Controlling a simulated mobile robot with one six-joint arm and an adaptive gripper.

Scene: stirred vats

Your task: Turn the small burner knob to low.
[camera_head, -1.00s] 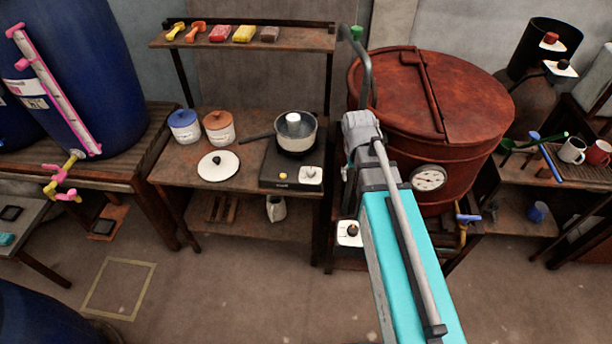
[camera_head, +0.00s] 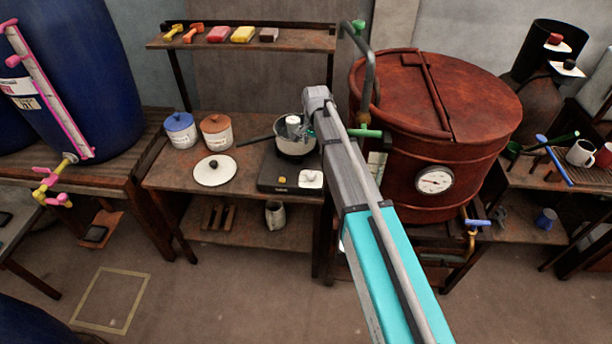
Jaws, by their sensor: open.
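The small burner (camera_head: 274,184) is a flat dark box on the brown bench, with a dark pot (camera_head: 294,147) on it. A white plate (camera_head: 311,184) at its front right bears the small knob (camera_head: 309,176); its pointer direction is too small to read. A small yellow spot shows on the burner's front, left of the plate. My gripper (camera_head: 310,131) is open and mostly hidden behind my wrist. The little of it that shows is beside the pot's right rim, above and behind the knob, with no visible contact with the knob.
A large red-brown vat (camera_head: 435,120) with a bent pipe and green handle (camera_head: 368,133) stands just right of my arm. Blue (camera_head: 181,132) and orange-lidded (camera_head: 216,132) jars and a white lid (camera_head: 215,170) are left of the burner.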

